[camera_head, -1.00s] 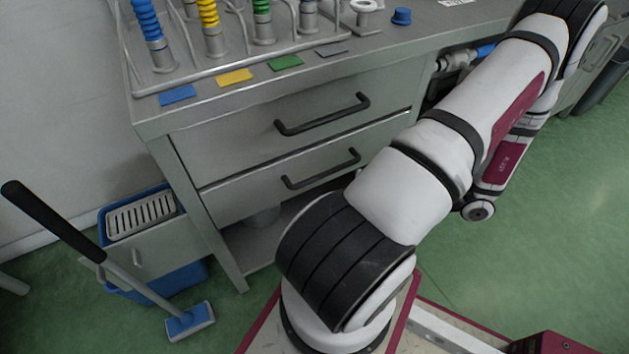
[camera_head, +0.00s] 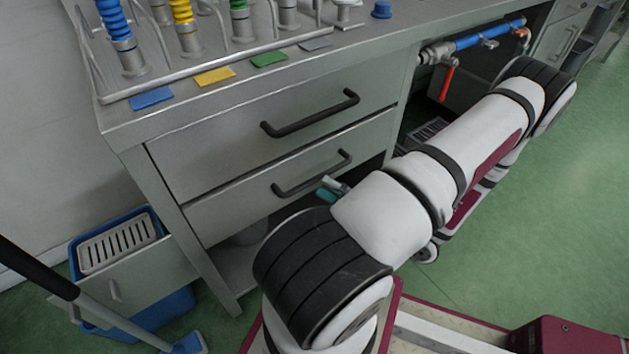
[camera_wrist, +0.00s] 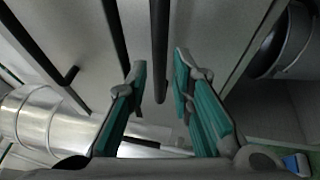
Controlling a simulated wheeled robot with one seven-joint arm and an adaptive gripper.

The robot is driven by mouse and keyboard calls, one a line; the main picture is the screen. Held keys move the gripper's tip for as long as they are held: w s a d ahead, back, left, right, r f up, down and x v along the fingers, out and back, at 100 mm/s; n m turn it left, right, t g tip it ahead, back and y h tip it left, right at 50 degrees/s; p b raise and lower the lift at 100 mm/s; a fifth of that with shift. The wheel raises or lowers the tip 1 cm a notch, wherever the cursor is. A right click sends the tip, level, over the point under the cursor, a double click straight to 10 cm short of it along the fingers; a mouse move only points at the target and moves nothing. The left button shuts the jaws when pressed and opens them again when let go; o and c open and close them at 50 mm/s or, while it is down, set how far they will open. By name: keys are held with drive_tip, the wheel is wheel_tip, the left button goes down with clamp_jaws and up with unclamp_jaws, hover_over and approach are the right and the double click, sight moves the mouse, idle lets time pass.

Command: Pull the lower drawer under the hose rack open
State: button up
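The lower drawer (camera_head: 235,212) is shut, beneath a shut upper drawer (camera_head: 200,160) in the grey bench. Its black bar handle (camera_head: 312,174) runs along its front. My gripper (camera_head: 332,187) shows partly in the head view, at the right end of that handle; my arm hides the rest. In the wrist view my gripper (camera_wrist: 160,63) is open, with teal pads on both fingers. A dark bar, apparently the lower handle (camera_wrist: 160,30), shows in the gap between the fingertips. I cannot tell whether it touches them. The hose rack (camera_head: 200,65) stands on the bench top.
A blue bucket (camera_head: 150,315) stands left of the bench, with a long-handled brush (camera_head: 110,318) in front. A blue pipe with a red-handled valve (camera_head: 446,80) is right of the drawers. Green floor (camera_head: 560,220) is clear at the right.

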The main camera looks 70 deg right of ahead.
sight(315, 177)
drive_tip(key=shift+b+x, duration=0.45)
drive_tip(key=shift+x, duration=1.9)
clamp_jaws()
